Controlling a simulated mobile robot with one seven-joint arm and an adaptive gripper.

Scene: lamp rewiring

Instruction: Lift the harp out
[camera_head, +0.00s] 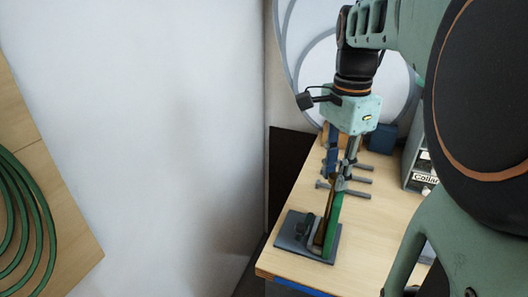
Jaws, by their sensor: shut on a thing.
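My gripper (338,178) points down over the wooden bench, below its mint-green housing. Its fingers are closed around the upper part of a slim, upright, brown-gold piece (322,226), which looks like the harp. The piece leans slightly and its lower end is at a dark grey base plate (286,238) near the bench's front left corner. A green upright strip (333,228) stands right beside it. I cannot tell whether the brown-gold piece touches the plate. The fingers hide its top.
Several grey pegs (358,194) stick out just right of the fingers. A blue block (381,138) and a labelled drawer unit (418,165) stand farther back on the bench (375,235). A wall is at left, with a coiled green hose (22,225) on a wooden panel.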

